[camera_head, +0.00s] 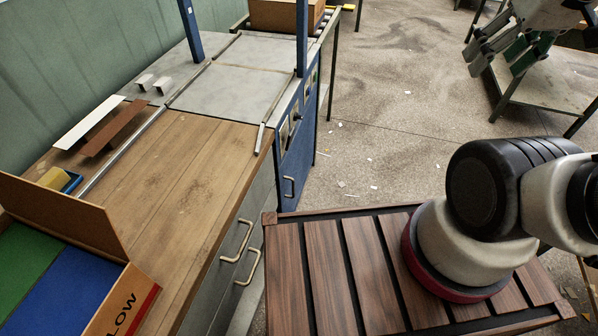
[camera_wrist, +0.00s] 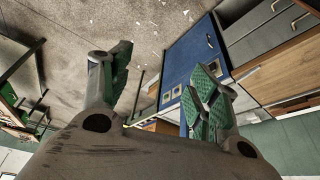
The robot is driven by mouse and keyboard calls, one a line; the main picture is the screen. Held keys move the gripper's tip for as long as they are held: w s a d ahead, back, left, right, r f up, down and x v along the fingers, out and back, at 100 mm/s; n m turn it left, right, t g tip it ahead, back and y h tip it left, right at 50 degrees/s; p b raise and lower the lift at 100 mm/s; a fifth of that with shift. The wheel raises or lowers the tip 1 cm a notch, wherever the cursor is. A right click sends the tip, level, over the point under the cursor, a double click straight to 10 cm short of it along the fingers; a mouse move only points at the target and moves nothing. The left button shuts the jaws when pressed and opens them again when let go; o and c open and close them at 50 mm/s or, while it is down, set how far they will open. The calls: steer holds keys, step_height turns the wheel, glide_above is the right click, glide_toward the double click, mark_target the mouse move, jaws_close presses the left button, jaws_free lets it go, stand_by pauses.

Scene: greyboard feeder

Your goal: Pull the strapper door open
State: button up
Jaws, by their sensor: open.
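The strapper is a blue machine with a grey top, and its blue door (camera_head: 297,158) is on the side facing the aisle. The door looks closed. A small pale handle (camera_head: 289,187) sits low on it. In the wrist view the blue panel (camera_wrist: 187,58) shows beyond the right fingers, tilted, with a small handle (camera_wrist: 210,41). My gripper (camera_head: 500,58) is at the upper right of the head view, in the air and well apart from the door. Its green-padded fingers are spread and empty in the wrist view (camera_wrist: 163,72).
A wooden-topped bench (camera_head: 180,160) with grey drawers and two handles adjoins the strapper. My slatted deck stands close to it. A grey table (camera_head: 540,88) is behind my gripper. A carton (camera_head: 285,14) sits beyond the strapper. The floor (camera_head: 375,130) between is open, with scattered paper scraps.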

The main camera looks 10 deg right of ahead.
steer(key=shift+d+f, duration=0.1)
steer(key=shift+f, duration=0.25)
steer(key=c, duration=0.3)
steer(key=f+g, duration=0.1)
steer(key=f, duration=0.1)
steer(key=w+f+g, duration=0.1)
steer(key=f, duration=0.1)
steer(key=w+f+g, duration=0.1)
steer(key=f, duration=0.1)
steer(key=shift+d+m+g, duration=0.3)
steer(key=shift+d+g, duration=0.05)
steer(key=shift+g, duration=0.05)
steer(key=shift+c, duration=0.8)
steer(key=w+d+f+n+g+h, duration=0.1)
steer(key=w+d+f+n, duration=0.15)
steer(key=w+f, duration=0.75)
steer(key=w+d+f+n+g, duration=0.1)
steer(key=w+d+f, duration=0.25)
steer(key=f, duration=1.15)
steer(key=w+d+f+n+g+h, duration=0.1)
steer(key=w+d+f+n, duration=0.1)
steer(key=w+f, duration=0.8)
steer(key=n+t+y, duration=0.6)
steer(key=n+y, duration=0.5)
steer(key=y, duration=0.9)
glide_above(293, 196)
steer(key=f, duration=2.1)
steer(key=shift+w+d+f, duration=0.1)
steer(key=shift+w, duration=0.2)
